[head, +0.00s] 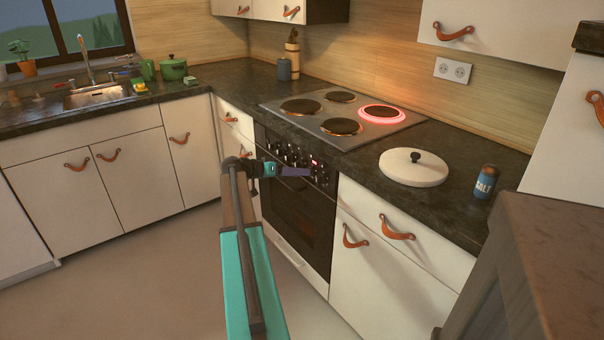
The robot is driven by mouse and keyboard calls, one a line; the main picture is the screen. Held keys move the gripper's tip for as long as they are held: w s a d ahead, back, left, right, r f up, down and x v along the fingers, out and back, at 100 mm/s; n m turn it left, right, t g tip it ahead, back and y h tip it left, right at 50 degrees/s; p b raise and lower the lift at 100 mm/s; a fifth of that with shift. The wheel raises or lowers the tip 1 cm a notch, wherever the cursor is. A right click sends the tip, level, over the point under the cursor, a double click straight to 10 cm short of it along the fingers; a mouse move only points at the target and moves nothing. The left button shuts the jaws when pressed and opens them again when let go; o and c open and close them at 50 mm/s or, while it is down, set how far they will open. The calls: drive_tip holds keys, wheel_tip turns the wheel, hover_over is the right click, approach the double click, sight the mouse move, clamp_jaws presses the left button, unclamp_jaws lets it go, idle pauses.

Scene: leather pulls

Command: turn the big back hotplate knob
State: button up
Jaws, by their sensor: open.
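The stove's black front panel (302,163) carries several dark knobs and a small red display. I cannot tell from the markings which knob belongs to the big back hotplate. The back right hotplate (382,113) glows with a red ring; the other hotplates are dark.
A white lid (414,167) and a blue salt shaker (485,182) are on the counter right of the stove. The oven door (290,205) is shut below the panel. A brown block (530,270) fills the lower right. Open floor lies at left.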

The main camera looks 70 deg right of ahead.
drive_tip(key=shift+x, duration=1.15)
drive_tip(key=c, duration=1)
drive_tip(key=shift+d, duration=0.1)
drive_tip(key=shift+c, duration=0.2)
drive_tip(key=shift+n, duration=0.4)
drive_tip(key=n+g, duration=0.1)
drive_tip(key=n, duration=0.2)
drive_tip(key=n+g+p, duration=0.1)
drive_tip(key=n+g, duration=0.1)
drive_tip(key=n, duration=0.1)
drive_tip(key=n+g+p, duration=0.1)
drive_tip(key=n+g, duration=0.1)
drive_tip(key=shift+w+f+n, duration=0.1)
drive_tip(key=shift+f+n, duration=0.3)
drive_tip(key=shift+p, duration=0.3)
